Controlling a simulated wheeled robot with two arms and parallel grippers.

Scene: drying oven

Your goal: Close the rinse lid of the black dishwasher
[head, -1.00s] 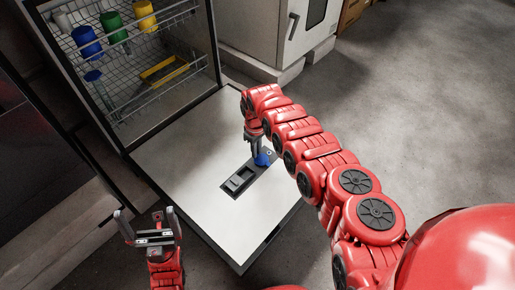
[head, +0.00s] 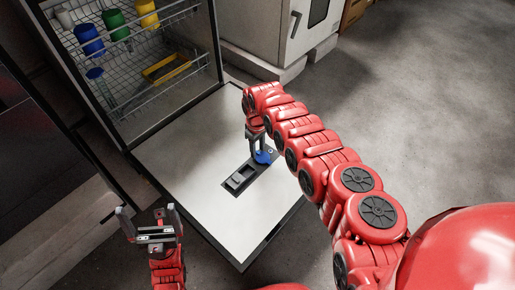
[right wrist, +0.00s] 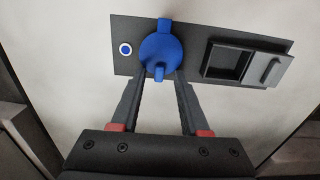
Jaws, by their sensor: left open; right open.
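The dishwasher door (head: 190,170) lies folded down, its pale inner face up. A dark dispenser panel (head: 239,180) is set in it. The blue rinse lid (head: 262,157) is at the panel's far end; in the right wrist view the round blue lid (right wrist: 160,47) has a tab on top and a small one at the bottom. My right gripper (right wrist: 161,76) is open, its fingertips at the lower edge of the lid, either side of the small tab; I cannot tell if they touch. My left gripper (head: 146,212) is open and empty, left of the door.
A rack (head: 130,65) with blue, green and yellow cups and a yellow tray (head: 167,68) is inside the dishwasher. On the panel, a square compartment (right wrist: 226,62) lies beside a grey sliding cover (right wrist: 269,69). A white cabinet (head: 270,30) stands behind; the floor at right is clear.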

